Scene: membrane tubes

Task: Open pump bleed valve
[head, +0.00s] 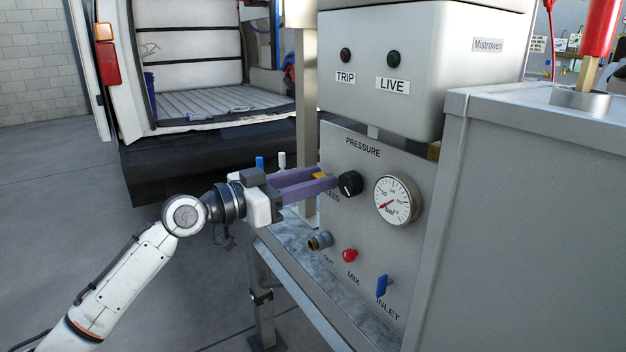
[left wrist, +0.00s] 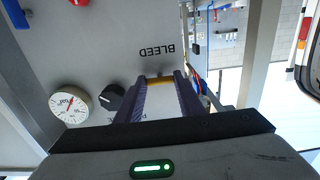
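The bleed valve's yellow handle (head: 320,176) is at the left edge of the grey pump panel (head: 352,262). In the left wrist view the handle (left wrist: 160,80) lies level below the upside-down BLEED label (left wrist: 157,48). My left gripper (head: 325,179) reaches in from the left with purple fingers. Its fingertips (left wrist: 163,78) are apart, one on each side of the handle, and the handle spans the gap. Whether they press on it cannot be told. The valve body is mostly hidden behind the fingers. My right gripper is not in view.
A black knob (head: 350,184) and a pressure gauge (head: 397,200) are close right of my fingers. A grey cabinet (head: 545,230) stands at right, a van (head: 190,140) behind.

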